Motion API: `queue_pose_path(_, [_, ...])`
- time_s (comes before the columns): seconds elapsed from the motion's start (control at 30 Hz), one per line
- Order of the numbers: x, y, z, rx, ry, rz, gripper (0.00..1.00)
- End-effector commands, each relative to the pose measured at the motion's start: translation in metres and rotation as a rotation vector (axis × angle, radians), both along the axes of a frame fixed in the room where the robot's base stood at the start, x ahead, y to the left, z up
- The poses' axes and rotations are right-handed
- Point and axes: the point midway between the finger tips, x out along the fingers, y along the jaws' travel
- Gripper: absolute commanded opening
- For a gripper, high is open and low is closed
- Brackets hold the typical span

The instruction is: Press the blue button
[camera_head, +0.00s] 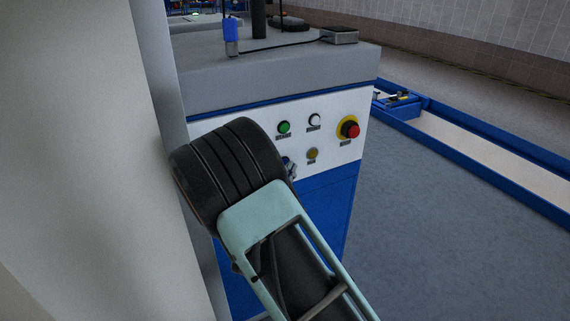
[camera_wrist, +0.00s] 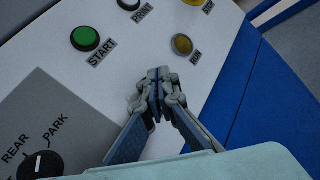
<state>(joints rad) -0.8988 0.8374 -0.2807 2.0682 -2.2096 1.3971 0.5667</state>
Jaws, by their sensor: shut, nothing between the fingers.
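The control panel (camera_head: 335,130) is a white face on a grey and blue cabinet. A small blue spot (camera_head: 286,160), likely the blue button, shows below the green button, partly covered by my gripper (camera_head: 292,171). In the wrist view my gripper (camera_wrist: 158,76) is shut and empty, its fingertips over the white panel, below and right of the green START button. The blue button is not clearly seen there; the fingers seem to cover its place. I cannot tell whether the fingertips touch it.
Near my fingers are the green START button (camera_wrist: 85,38), a yellow button (camera_wrist: 182,44) and a white button (camera_head: 314,119). A red emergency stop (camera_head: 350,129) sits at the right. A rotary selector (camera_wrist: 40,165) is at lower left. A pale column (camera_head: 80,160) fills the left.

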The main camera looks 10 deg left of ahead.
Motion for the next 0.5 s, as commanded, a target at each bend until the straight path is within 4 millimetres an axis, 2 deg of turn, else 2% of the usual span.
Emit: queue_pose_path(0.5, [-0.0100, -0.0066, -0.0003, -0.002, 0.002, 0.000, 0.00])
